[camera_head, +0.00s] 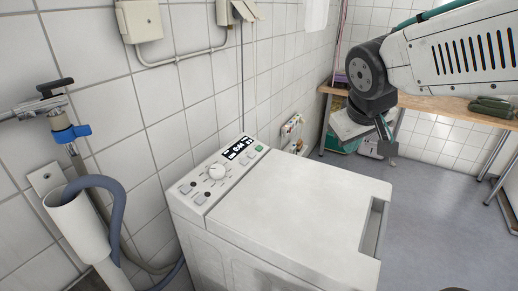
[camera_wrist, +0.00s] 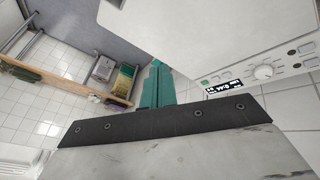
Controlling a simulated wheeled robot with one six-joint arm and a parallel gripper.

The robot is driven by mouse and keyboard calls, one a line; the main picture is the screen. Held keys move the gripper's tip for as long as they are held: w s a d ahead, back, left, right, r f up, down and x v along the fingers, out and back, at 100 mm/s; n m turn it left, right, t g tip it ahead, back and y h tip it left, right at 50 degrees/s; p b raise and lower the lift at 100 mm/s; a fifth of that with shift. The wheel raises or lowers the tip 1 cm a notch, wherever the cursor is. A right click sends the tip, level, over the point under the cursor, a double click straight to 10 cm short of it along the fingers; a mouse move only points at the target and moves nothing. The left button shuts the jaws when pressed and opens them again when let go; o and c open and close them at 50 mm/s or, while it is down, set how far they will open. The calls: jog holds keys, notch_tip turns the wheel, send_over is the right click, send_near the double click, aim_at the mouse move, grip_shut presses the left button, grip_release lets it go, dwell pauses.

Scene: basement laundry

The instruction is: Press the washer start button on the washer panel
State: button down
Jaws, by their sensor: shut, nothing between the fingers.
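The washer (camera_head: 290,195) is a white top-loader against the tiled wall. Its control panel (camera_head: 205,190) runs along the wall side, with a round white knob (camera_head: 217,171), a lit display (camera_head: 240,148) and several small buttons. A small green button (camera_head: 259,148) sits at the panel's far end; I cannot read its label. My gripper (camera_head: 385,142) is in the air beyond the washer's far right corner, well apart from the panel. Its teal fingers (camera_wrist: 157,66) are together and empty.
A wooden table (camera_head: 440,104) with a dark green item (camera_head: 492,107) stands at the back. The space above the washer lid is clear.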

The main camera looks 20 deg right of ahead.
jog(key=w+d+n+t, duration=0.2)
jog(key=w+t, duration=0.1)
jog(key=w, duration=0.8)
jog(key=n+t+y, duration=0.3)
jog(key=n+y, duration=0.6)
jog(key=n, duration=0.2)
send_over(259, 148)
jog(key=s+d, duration=0.3)
notch_tip(259, 148, down, 10)
jog(key=shift+s+d, duration=0.2)
jog(key=shift+s, duration=0.05)
jog(key=shift+f, duration=0.1)
jog(key=shift+w+a+f, duration=0.3)
jog(key=shift+f, duration=1.1)
jog(key=shift+w+a+f, duration=0.3)
jog(key=shift+f, duration=1.05)
jog(key=shift+w+a+f, duration=0.3)
jog(key=shift+f, duration=1.1)
jog(key=shift+w+f, duration=0.1)
jog(key=shift+f, duration=0.3)
